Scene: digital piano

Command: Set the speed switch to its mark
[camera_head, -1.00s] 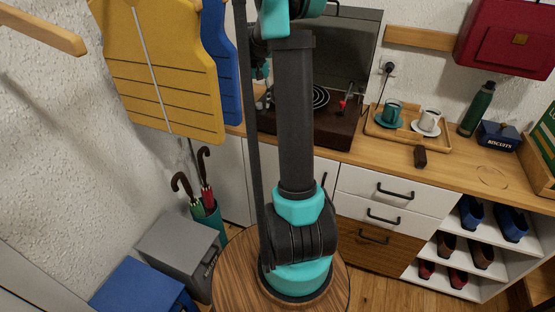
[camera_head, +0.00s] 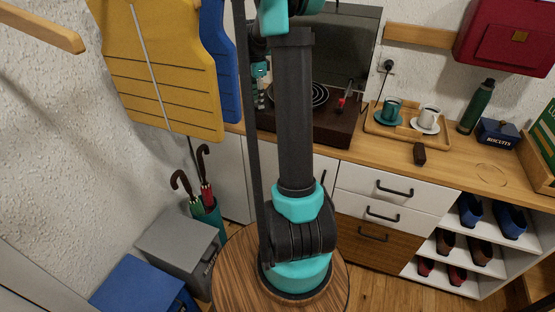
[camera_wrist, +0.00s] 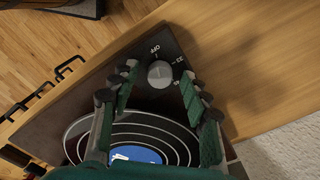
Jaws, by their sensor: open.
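The speed switch (camera_wrist: 160,74) is a round grey knob on the dark corner of the record player. The marks OFF, 33 and 45 are printed around it in the wrist view. I cannot tell for certain which mark it points to. My gripper (camera_wrist: 161,80) is open, with one green-padded finger on each side of the knob; contact is not clear. In the head view my gripper (camera_head: 261,88) shows partly beside my arm, at the left end of the record player (camera_head: 335,128). The knob is hidden there.
The platter (camera_wrist: 80,125) lies beside the knob, below my fingers in the wrist view. The raised lid (camera_head: 345,50) stands behind. A tray (camera_head: 378,129) with two cups is to the right. A yellow vest (camera_head: 160,70) hangs at the left.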

